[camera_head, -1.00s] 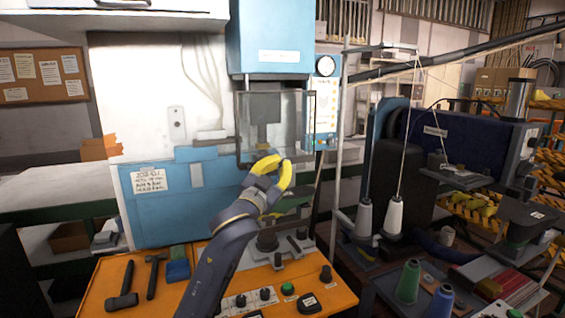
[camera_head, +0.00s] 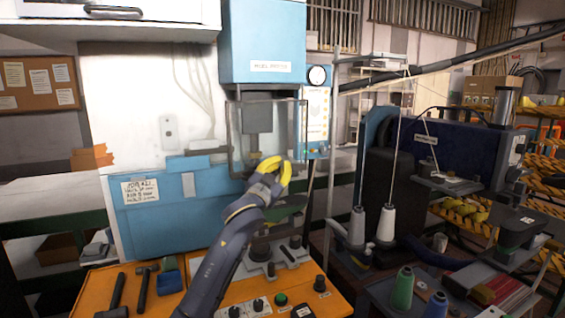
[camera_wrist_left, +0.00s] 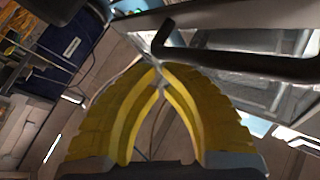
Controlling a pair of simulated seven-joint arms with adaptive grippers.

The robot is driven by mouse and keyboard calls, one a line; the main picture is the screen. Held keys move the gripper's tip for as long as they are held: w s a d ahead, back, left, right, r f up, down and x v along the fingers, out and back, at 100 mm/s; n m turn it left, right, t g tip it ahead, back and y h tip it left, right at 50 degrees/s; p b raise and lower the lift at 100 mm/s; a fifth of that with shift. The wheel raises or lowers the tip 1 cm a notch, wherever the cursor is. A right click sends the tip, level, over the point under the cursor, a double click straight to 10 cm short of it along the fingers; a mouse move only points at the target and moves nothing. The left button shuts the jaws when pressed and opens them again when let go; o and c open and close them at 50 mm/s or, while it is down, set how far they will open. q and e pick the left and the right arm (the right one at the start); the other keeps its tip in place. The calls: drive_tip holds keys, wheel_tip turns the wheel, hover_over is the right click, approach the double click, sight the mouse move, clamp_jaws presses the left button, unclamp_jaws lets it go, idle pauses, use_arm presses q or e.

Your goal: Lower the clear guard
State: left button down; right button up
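The clear guard (camera_head: 293,135) is a see-through box with a dark frame. It hangs in front of the tool below the blue press head (camera_head: 263,45). My left gripper (camera_head: 282,161) has yellow fingers and is in front of the guard's lower right part. In the left wrist view the fingertips (camera_wrist_left: 158,66) meet with nothing visible between them. A black handle bar (camera_wrist_left: 245,66) on a pale frame lies just past the tips; I cannot tell whether they touch it. The gripper hides part of the guard's lower edge. My right gripper is not in view.
An orange control bench (camera_head: 240,292) with knobs and buttons lies below. A hammer (camera_head: 145,285) lies at its left. Thread cones (camera_head: 386,226) and a dark blue sewing machine (camera_head: 440,150) stand to the right. A thin upright post (camera_head: 333,150) stands right of the press.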

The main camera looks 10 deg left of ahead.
use_arm(q)
drive_tip(key=shift+a+f, duration=0.2)
drive_tip(key=shift+f, duration=0.05)
